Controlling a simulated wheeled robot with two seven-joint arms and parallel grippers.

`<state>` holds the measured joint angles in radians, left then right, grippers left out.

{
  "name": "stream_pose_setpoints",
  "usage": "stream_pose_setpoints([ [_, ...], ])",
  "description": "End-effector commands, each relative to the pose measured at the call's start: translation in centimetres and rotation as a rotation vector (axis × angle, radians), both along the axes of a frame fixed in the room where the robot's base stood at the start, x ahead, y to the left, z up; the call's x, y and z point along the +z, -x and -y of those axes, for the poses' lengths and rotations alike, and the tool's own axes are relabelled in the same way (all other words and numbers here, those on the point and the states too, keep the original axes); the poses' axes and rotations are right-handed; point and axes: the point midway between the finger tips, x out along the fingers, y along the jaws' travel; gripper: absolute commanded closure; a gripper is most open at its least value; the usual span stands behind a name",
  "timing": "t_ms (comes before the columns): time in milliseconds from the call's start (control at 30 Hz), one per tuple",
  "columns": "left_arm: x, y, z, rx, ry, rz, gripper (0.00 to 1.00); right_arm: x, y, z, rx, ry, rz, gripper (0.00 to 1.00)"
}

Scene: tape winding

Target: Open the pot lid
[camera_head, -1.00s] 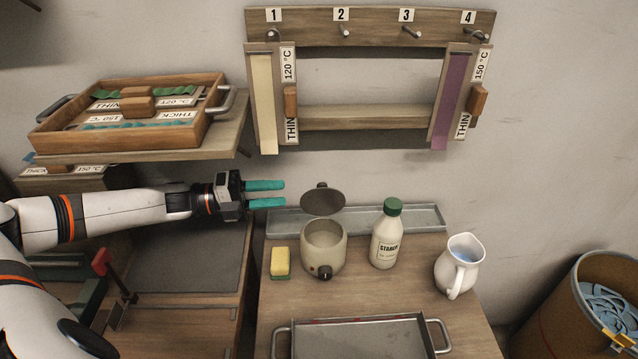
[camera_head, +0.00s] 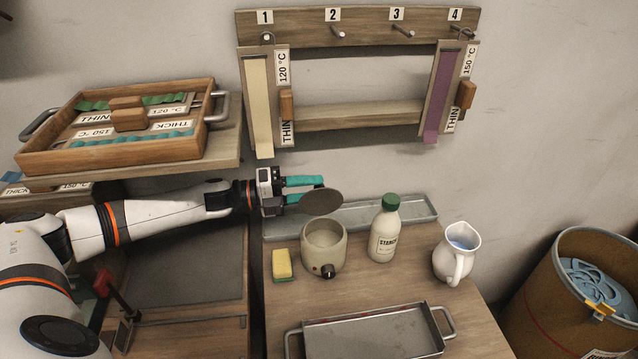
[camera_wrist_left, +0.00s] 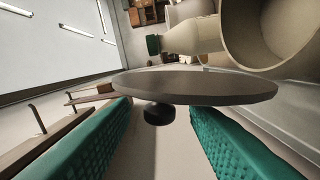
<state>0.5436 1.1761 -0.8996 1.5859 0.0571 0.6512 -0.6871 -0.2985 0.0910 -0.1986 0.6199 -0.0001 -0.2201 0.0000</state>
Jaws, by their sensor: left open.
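The dark round pot lid (camera_head: 322,204) stands tilted up at the back of the cream pot (camera_head: 323,255), whose mouth is uncovered. In the left wrist view the lid (camera_wrist_left: 195,88) is seen nearly edge-on, with its black knob (camera_wrist_left: 158,115) facing the gap between my fingers. My left gripper (camera_head: 309,190) is open beside the lid, with its teal fingers pointing right, near the knob. In the left wrist view the fingers (camera_wrist_left: 160,140) lie on either side of the knob, and I see no grip on it. My right gripper is out of view.
A white green-capped bottle (camera_head: 384,230) and a white pitcher (camera_head: 456,254) stand right of the pot. A sponge (camera_head: 283,265) lies to its left. A metal tray (camera_head: 375,335) is in front, a long shallow tray (camera_head: 400,213) behind. A rack (camera_head: 360,28) hangs on the wall.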

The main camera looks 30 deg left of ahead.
Motion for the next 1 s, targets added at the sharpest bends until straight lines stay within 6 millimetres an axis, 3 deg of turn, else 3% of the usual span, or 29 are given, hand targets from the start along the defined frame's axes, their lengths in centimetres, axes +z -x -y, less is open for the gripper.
stream_pose_setpoints([
  [200, 0.0, -1.2, 1.6, 0.0, 0.0, 0.0, 0.58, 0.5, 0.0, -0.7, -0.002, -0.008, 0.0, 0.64],
  [500, -0.1, -1.4, 1.8, 0.0, -0.001, -0.001, 0.58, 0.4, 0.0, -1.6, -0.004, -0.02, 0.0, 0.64],
  [567, 0.0, -1.4, 1.8, 0.0, -0.001, -0.001, 0.65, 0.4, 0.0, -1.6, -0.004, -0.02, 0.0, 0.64],
  [767, 0.0, -1.3, 1.8, 0.0, -0.001, -0.001, 0.97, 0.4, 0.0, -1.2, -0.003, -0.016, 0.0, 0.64],
  [1000, 0.0, -1.4, 1.7, 0.0, 0.005, -0.008, 1.0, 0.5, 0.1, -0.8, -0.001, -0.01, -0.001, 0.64],
])
